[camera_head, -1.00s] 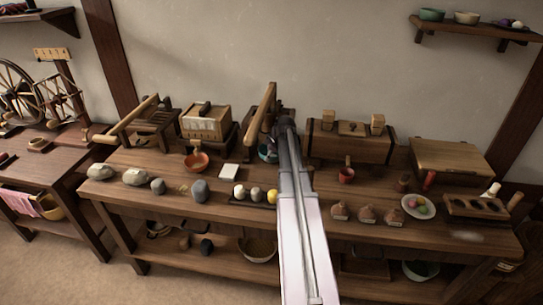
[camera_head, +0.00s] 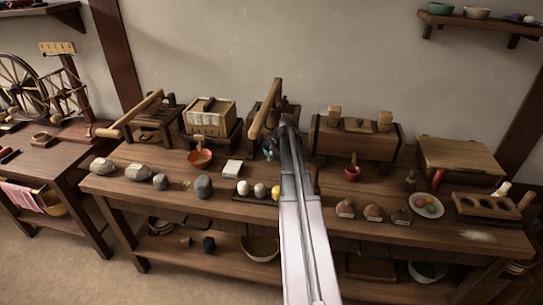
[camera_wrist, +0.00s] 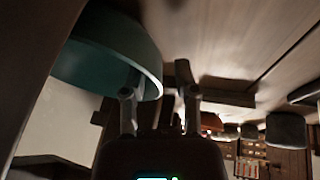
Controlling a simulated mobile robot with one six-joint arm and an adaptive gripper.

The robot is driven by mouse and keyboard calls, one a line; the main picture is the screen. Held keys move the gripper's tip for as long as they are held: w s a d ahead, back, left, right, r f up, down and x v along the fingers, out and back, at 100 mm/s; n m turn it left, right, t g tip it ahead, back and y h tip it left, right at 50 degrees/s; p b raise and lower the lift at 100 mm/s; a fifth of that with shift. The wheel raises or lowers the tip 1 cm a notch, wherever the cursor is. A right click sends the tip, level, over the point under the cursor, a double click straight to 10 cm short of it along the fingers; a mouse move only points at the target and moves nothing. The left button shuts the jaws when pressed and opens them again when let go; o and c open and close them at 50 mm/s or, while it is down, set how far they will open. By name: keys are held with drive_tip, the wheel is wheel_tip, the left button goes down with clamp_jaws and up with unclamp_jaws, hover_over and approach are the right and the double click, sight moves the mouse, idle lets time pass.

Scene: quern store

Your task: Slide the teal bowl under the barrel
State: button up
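The teal bowl (camera_wrist: 105,52) is large at the upper left of the wrist view, which looks upside down. In the head view only a sliver of teal (camera_head: 268,149) shows beside my arm, at the foot of a wooden press (camera_head: 262,117) with a slanted lever. The left finger overlaps the bowl's rim, and the rim reaches into the gap. Whether they touch cannot be told. My arm hides the fingertips in the head view.
Left of the press are a boxed wooden device (camera_head: 210,120) and an orange bowl (camera_head: 200,159). Small eggs or stones (camera_head: 259,190) lie in front. Little bench top is free near my gripper.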

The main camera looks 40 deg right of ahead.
clamp_jaws()
drive_tip(key=shift+w+a, duration=0.45)
drive_tip(key=shift+a, duration=0.05)
drive_tip(key=shift+o, duration=1.9)
unclamp_jaws()
drive_tip(key=shift+s+d, duration=0.1)
drive_tip(key=shift+d, duration=0.05)
